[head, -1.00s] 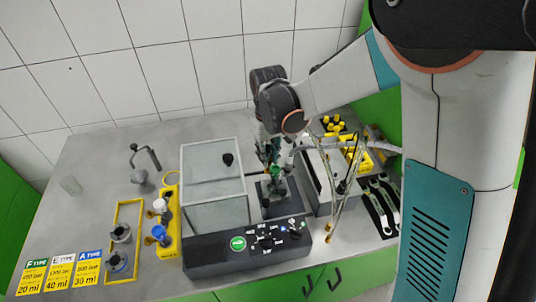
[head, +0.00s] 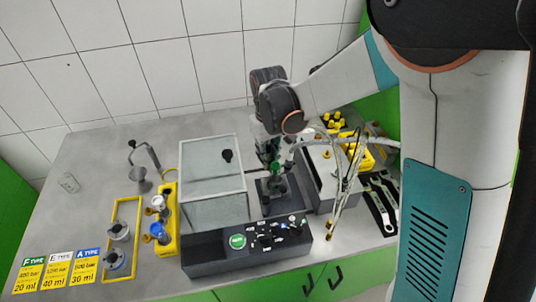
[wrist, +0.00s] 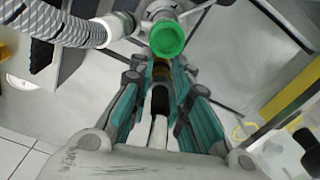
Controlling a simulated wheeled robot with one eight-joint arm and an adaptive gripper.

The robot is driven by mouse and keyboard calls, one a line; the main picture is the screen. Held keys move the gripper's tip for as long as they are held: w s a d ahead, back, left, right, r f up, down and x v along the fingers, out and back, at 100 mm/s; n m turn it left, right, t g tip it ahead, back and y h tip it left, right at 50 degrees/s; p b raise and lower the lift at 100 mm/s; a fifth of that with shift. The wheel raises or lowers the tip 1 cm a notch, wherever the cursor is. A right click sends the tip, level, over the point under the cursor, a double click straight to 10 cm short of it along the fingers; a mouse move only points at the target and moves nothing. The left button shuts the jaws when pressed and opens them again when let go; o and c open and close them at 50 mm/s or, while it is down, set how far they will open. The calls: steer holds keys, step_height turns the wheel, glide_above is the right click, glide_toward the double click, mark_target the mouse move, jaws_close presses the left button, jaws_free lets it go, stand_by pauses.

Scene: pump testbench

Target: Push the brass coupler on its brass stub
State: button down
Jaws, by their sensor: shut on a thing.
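My gripper (head: 272,160) is over the dark recess of the testbench, beside the glass-topped box, pointing down. A green round knob (wrist: 166,40) is just beyond the fingertips. The brass stub cannot be made out; fingers and knob hide that spot. I cannot tell whether coupler and stub touch.
A braided hose (wrist: 62,24) runs close by on the left in the wrist view. Pale hoses (head: 345,185) hang right of the bench, one with a brass end (head: 330,236). The glass-topped box (head: 212,180) stands close to my gripper. Yellow holders (head: 166,225) stand left.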

steer(key=shift+f+b, duration=0.6)
stand_by(0.7)
steer(key=c, duration=1.4)
jaws_free()
steer(key=shift+r, duration=0.1)
steer(key=shift+r+p, duration=2.1)
steer(key=shift+r, duration=1.35)
